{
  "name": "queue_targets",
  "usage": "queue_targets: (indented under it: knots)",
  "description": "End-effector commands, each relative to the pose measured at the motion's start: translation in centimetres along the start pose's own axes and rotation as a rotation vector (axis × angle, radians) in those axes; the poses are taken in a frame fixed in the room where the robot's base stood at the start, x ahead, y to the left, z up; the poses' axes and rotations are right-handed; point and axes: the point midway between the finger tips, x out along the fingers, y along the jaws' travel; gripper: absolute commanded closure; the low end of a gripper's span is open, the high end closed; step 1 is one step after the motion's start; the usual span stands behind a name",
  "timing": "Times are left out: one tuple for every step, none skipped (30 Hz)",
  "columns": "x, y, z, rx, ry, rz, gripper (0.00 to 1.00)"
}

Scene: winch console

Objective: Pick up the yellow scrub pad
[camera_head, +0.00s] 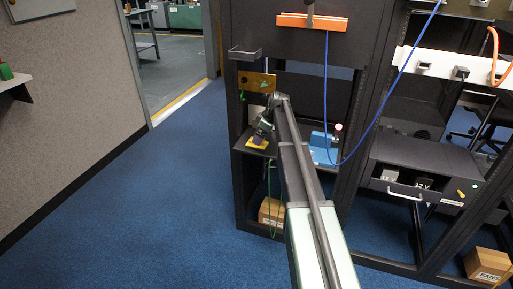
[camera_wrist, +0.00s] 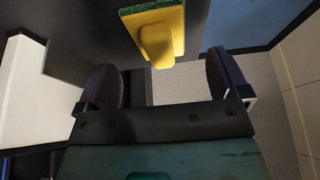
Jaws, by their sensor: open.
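The yellow scrub pad (camera_head: 258,142) sits on a dark shelf (camera_head: 249,151) in the left bay of the rack, just below my gripper (camera_head: 264,129) in the head view. In the wrist view the pad (camera_wrist: 165,38) shows at the top middle, a yellow block with a green scouring layer and a raised yellow part. My gripper (camera_wrist: 162,82) also shows there, with its two dark fingers spread wide. The pad lies ahead of the fingertips, roughly in line with the gap between them. Nothing is held between the fingers.
A blue object (camera_head: 324,147) stands on the same shelf to the right. A brass plate (camera_head: 256,82) hangs above the gripper, close to my arm. A blue cable (camera_head: 326,90) loops down to the right. A cardboard box (camera_head: 271,211) sits under the shelf. The blue floor at left is clear.

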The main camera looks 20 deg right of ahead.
Motion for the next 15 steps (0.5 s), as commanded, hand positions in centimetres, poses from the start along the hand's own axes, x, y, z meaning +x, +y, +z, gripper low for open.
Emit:
queue_targets:
  knots:
    - [2.0,0.1,0.3,-0.001,0.0,0.0,0.06]
    - [2.7,0.1,0.3,-0.001,0.0,0.0,0.06]
    - [3.5,0.1,0.3,0.0,0.0,0.0,0.06]
    - [3.9,0.1,0.3,0.0,0.0,0.0,0.06]
    - [4.2,0.1,0.3,0.001,0.0,0.0,0.06]
    - [4.3,0.0,0.1,0.001,0.0,0.0,0.06]
    - [4.2,0.0,0.1,0.001,0.0,0.0,0.06]
    - [4.1,0.0,0.0,0.001,0.0,0.0,0.06]
    - [3.9,0.0,0.0,0.001,0.0,0.0,0.06]
    - [3.9,0.0,-0.1,0.001,0.0,0.0,0.06]
    - [3.9,0.0,-0.1,0.001,0.0,0.0,0.06]
    - [3.8,0.0,-0.1,0.001,0.0,0.0,0.08]
    - [3.8,0.0,-0.1,0.001,0.0,0.0,0.12]
    - [3.8,0.0,-0.1,0.001,0.0,0.0,0.17]
    - [3.8,0.0,-0.1,0.001,0.0,0.0,0.23]
